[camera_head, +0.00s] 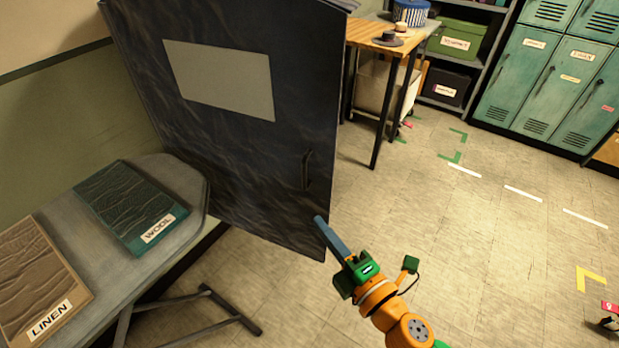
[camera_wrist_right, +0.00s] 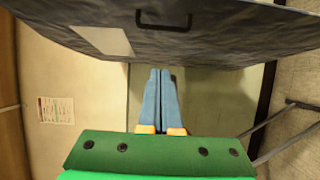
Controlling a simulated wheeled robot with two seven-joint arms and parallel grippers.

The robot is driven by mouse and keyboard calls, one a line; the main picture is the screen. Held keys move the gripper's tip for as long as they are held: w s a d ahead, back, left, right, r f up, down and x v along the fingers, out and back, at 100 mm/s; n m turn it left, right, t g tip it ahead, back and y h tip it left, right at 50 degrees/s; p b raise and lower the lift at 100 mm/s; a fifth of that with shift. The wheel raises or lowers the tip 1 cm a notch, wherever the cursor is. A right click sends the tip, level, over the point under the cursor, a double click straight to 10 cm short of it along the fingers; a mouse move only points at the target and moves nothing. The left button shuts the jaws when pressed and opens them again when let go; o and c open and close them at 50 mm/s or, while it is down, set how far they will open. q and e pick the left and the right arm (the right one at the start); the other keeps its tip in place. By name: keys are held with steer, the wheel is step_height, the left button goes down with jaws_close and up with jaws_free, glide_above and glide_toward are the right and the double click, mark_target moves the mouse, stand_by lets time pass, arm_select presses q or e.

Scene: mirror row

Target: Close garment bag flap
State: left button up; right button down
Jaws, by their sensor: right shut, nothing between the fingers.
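The garment bag flap (camera_head: 235,165) is a tall, dark, wrinkled panel with a pale blank patch and a dark handle (camera_head: 306,170) near its right edge. It stands out into the room. My right gripper (camera_head: 319,219) is shut and empty at the flap's lower right edge, below the handle; I cannot tell whether it touches. In the right wrist view the flap (camera_wrist_right: 230,40) crosses the top with its handle (camera_wrist_right: 163,20), and the blue fingers (camera_wrist_right: 160,72) are together just below its edge. My left gripper is not in view.
A wooden table (camera_head: 372,38) with a hat stands behind the flap. Green lockers (camera_head: 530,90) line the back right. The floor at right is mostly clear.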

steer(key=w+a, duration=0.2)
steer(key=w, duration=0.8)
steer(key=shift+w+a+f+p, duration=0.15)
steer(key=shift+w+a+p, duration=0.15)
steer(key=shift+p, duration=0.1)
